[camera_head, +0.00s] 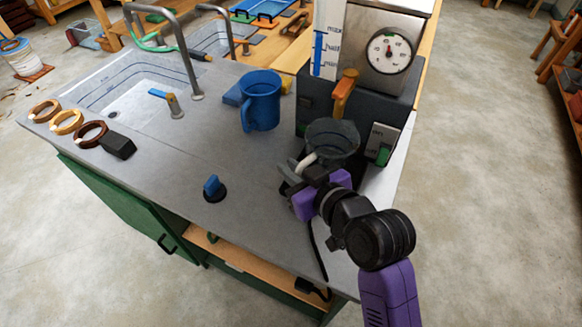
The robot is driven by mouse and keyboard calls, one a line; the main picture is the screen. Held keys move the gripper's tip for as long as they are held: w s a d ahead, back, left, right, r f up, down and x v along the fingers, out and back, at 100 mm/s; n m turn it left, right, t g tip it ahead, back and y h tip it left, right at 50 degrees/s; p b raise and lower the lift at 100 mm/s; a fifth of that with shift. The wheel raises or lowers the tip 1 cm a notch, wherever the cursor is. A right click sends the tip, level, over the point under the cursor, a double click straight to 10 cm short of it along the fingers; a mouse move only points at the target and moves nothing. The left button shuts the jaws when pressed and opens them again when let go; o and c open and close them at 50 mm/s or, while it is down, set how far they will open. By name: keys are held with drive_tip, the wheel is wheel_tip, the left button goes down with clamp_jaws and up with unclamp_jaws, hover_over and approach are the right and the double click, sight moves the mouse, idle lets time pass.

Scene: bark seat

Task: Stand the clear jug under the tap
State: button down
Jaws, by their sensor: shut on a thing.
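The clear jug (333,138) looks dark and see-through, with a pale handle (306,161). It is at the front of the dark machine (370,105), below the tap with the orange-brown lever (344,90). My gripper (302,174) is shut on the jug at its handle side, reaching in from the front right. The jaws partly hide the jug's lower part. I cannot tell whether its base touches the counter or whether it is exactly under the spout, which is hard to make out.
A blue mug (261,100) stands left of the machine on the grey counter (190,150). A blue-handled knob (213,188) is near the front edge. Several rings (67,122) and a black block (117,146) lie by the sink (125,90). The counter's middle is clear.

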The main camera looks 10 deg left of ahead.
drive_tip(key=shift+f, duration=0.4)
drive_tip(key=c, duration=1.4)
unclamp_jaws()
drive_tip(key=shift+o, duration=0.2)
drive_tip(key=v, duration=0.8)
drive_tip(key=shift+b, duration=0.4)
